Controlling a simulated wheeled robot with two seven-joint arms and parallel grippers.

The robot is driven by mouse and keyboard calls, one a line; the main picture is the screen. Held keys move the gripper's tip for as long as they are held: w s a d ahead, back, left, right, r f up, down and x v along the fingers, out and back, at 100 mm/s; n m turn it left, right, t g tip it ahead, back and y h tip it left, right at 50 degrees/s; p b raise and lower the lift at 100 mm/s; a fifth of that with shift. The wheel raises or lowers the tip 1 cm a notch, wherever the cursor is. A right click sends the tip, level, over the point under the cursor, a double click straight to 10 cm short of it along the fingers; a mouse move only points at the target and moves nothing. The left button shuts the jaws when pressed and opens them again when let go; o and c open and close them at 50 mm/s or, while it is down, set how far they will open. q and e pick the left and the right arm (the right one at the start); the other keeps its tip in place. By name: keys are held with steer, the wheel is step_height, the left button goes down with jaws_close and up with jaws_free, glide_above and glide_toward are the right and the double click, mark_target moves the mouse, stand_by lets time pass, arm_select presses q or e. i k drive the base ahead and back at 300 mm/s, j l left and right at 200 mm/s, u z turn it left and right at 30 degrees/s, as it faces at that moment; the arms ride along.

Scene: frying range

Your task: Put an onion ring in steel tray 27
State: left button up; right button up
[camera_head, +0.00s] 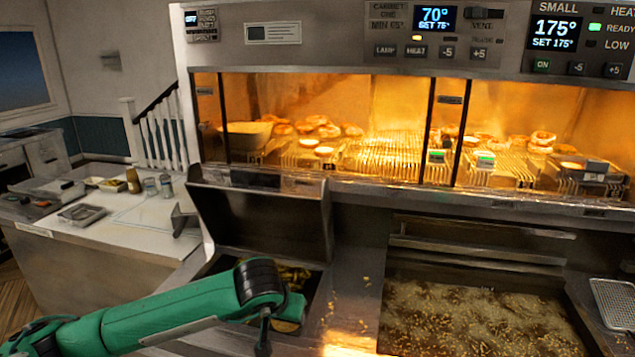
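Several golden onion rings (318,121) lie in the lit warming cabinet, in its left bay. More onion rings (541,138) lie in the right bay. A small steel tray (82,214) sits on the white counter at the left; I cannot read a number 27 on it or on any other tray. My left arm, green, reaches in from the left, low in front of the cabinet. My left gripper (264,332) points down at the front edge of a bin with fried food; its fingers are mostly hidden, and I cannot tell what it holds. My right gripper is not in view.
A fryer vat (480,318) with bubbling oil fills the lower right. A wire basket (617,302) is at the far right. A raised steel lid (258,215) stands behind the bin. The white counter (125,235) holds bottles and jars, with some free room.

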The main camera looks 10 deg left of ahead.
mark_target(78, 216)
steer(key=j, duration=2.15)
steer(key=i+j, duration=0.15)
steer(key=j, duration=2)
steer(key=i+j, duration=0.15)
steer(key=j, duration=0.2)
steer(key=i+j, duration=0.15)
steer(key=j, duration=0.2)
steer(key=i+j, duration=0.15)
steer(key=j, duration=0.2)
steer(key=i+j, duration=0.1)
steer(key=j, duration=0.3)
steer(key=i+j, duration=0.15)
steer(key=j, duration=0.2)
steer(key=i+j, duration=0.15)
steer(key=j, duration=0.2)
